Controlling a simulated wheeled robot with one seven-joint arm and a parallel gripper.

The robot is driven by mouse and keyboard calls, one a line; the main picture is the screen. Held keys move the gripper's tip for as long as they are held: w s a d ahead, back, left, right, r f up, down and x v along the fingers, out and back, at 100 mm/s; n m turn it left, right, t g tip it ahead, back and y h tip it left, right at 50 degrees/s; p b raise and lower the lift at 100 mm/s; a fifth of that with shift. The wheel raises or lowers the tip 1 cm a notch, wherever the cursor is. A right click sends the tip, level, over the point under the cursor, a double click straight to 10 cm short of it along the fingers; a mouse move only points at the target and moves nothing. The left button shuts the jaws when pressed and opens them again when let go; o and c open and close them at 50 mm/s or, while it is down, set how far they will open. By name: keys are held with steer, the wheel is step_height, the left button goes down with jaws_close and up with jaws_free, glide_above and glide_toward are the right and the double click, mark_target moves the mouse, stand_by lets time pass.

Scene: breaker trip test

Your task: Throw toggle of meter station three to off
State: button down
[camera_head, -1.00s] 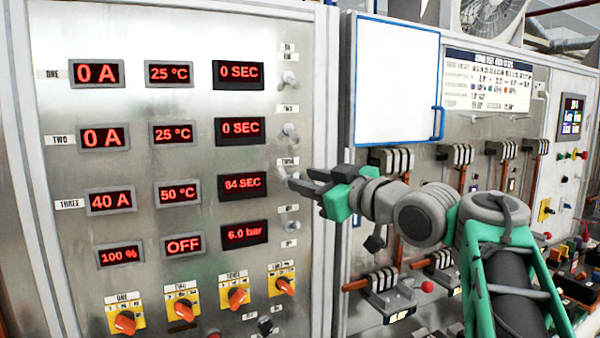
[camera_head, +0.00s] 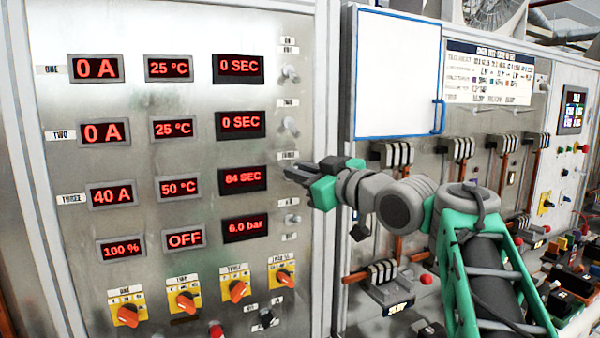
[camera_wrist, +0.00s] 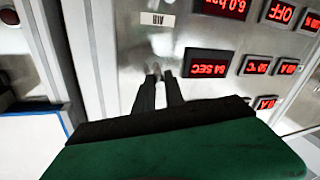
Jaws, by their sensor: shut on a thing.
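The row for meter station three, labelled THREE (camera_head: 72,199), shows 40 A, 50 °C and 84 SEC (camera_head: 243,180) on red displays. Its toggle sits at the right end of that row, under a small label (camera_head: 288,156); in the head view my fingers cover it. My gripper (camera_head: 288,173) reaches in from the right, its fingertips at the panel at the toggle's place. In the wrist view the dark fingers (camera_wrist: 159,76) are close together, with a small grey tip, the toggle (camera_wrist: 153,69), at their ends. The gripper is shut on it. The lever's exact position is hidden.
Similar toggles for stations one (camera_head: 290,73) and two (camera_head: 291,125) stand above, and an air toggle (camera_head: 292,219) below. Orange rotary knobs (camera_head: 238,290) line the panel's bottom. A white board (camera_head: 398,75) and breakers (camera_head: 393,153) stand right of the panel.

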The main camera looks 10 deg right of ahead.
stand_by(0.3)
step_height(320, 180, down, 5)
steer(key=n+t+y+b, duration=0.1)
steer(key=t+y+b, duration=0.1)
steer(key=b, duration=1)
steer(key=n+t+y+b, duration=0.2)
steer(key=t+y+b, duration=0.1)
steer(key=b, duration=1)
steer(key=shift+w+r+t, duration=0.1)
steer(key=shift+t, duration=0.6)
steer(key=n+y+b, duration=0.1)
steer(key=y+b, duration=0.1)
steer(key=b, duration=0.1)
steer(key=shift+w+t, duration=0.15)
steer(key=shift+t, duration=0.15)
steer(key=shift+r+n+y, duration=0.15)
steer(key=shift+n+y, duration=0.15)
steer(key=c, duration=1.4)
jaws_free()
steer(key=shift+c, duration=0.2)
